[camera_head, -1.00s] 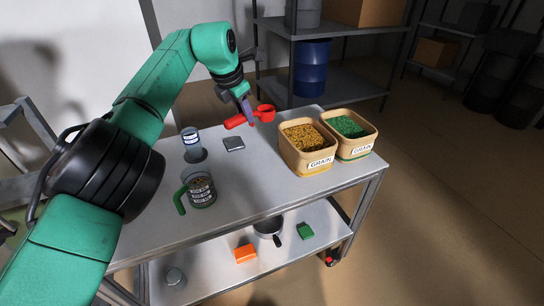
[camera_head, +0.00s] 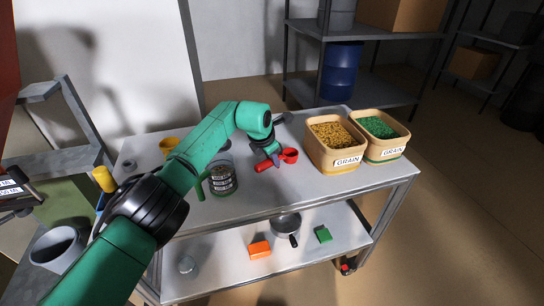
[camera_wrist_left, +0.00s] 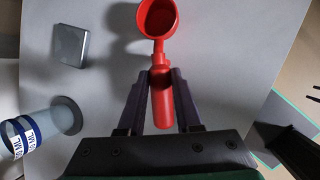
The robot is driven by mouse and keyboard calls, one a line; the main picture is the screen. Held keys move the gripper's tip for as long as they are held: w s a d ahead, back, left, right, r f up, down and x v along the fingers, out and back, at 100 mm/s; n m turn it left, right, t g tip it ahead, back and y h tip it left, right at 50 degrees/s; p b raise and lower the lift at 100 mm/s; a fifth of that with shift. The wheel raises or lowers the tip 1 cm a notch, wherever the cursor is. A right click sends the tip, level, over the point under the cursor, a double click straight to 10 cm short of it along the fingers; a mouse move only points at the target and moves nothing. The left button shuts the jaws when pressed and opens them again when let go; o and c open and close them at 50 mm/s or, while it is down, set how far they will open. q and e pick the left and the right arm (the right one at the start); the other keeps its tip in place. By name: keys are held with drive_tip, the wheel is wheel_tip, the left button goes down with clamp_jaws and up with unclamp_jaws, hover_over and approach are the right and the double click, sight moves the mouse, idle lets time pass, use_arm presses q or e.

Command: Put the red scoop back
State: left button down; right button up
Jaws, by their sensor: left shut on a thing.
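My left gripper (camera_head: 268,155) is shut on the red scoop (camera_head: 289,155) at the table's top. In the left wrist view the gripper (camera_wrist_left: 161,80) has its two fingers on either side of the scoop's handle, and the round cup of the scoop (camera_wrist_left: 157,18) points away from the wrist. The scoop is level and low over the white table (camera_head: 290,190); I cannot tell whether it touches. It is left of the grain bin with yellow grain (camera_head: 335,155).
A second bin with green grain (camera_head: 385,150) stands to the right. A green-handled jug (camera_head: 222,178) stands left of the scoop. The left wrist view shows a blue-banded cylinder (camera_wrist_left: 30,130) and a flat grey square (camera_wrist_left: 70,45). The table front is clear.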

use_arm(q)
drive_tip(key=shift+w+f, duration=0.1)
drive_tip(key=c, duration=0.6)
unclamp_jaws()
use_arm(e)
drive_tip(key=shift+s+d+f, duration=0.15)
drive_tip(key=shift+s+d, duration=0.1)
drive_tip(key=shift+s, duration=0.15)
use_arm(q)
drive_tip(key=shift+r, duration=0.2)
drive_tip(key=b+v, duration=0.1)
drive_tip(key=v, duration=1.1)
drive_tip(key=shift+b, duration=0.35)
use_arm(e)
drive_tip(key=shift+w+a+f, duration=0.1)
drive_tip(key=shift+a+f, duration=0.05)
drive_tip(key=shift+f, duration=0.6)
use_arm(q)
drive_tip(key=shift+f, duration=0.15)
use_arm(e)
drive_tip(key=shift+a, duration=0.1)
